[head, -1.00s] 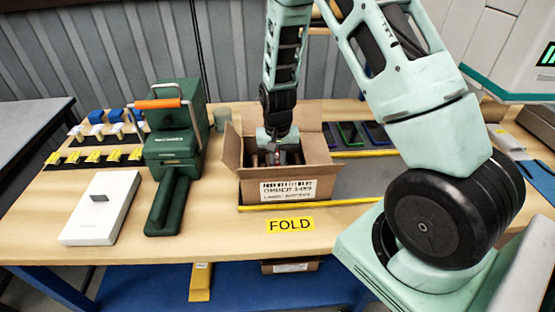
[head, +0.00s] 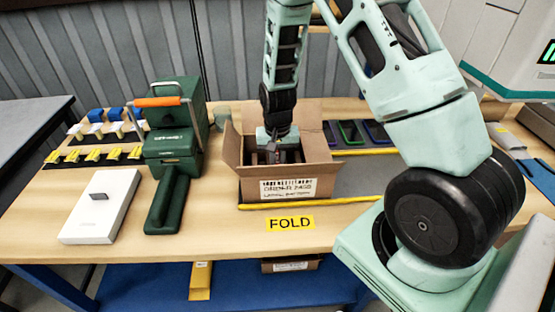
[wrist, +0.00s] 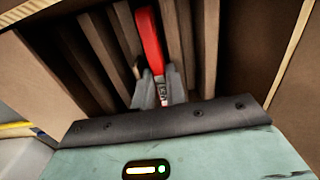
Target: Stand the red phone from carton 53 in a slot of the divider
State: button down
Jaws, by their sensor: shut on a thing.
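An open brown carton (head: 305,187) stands on the table, with my gripper (head: 283,154) reaching down into it. In the wrist view, my gripper (wrist: 158,80) is shut on the red phone (wrist: 149,38), a thin red slab seen edge-on between the fingertips. Brown cardboard divider slats (wrist: 99,45) stand side by side in the carton, on both sides of the phone. The phone lies in line with the slats and looks upright between them. Its lower end is hidden, so I cannot tell whether it touches the bottom. The carton's label is too blurred to read surely.
Purple, green and blue framed items (head: 350,132) lie behind the carton to the right. A yellow bar (head: 305,204) runs along its front, above a FOLD sign (head: 290,223). A green device (head: 172,150) and a white box (head: 100,207) stand to the left.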

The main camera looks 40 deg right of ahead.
jog(key=c, duration=1.3)
grip_release()
jog(key=shift+c, duration=0.2)
notch_tip(320, 180, up, 18)
jog(key=b, duration=0.1)
jog(key=shift+f, duration=0.25)
notch_tip(320, 180, up, 7)
jog(key=p, duration=0.6)
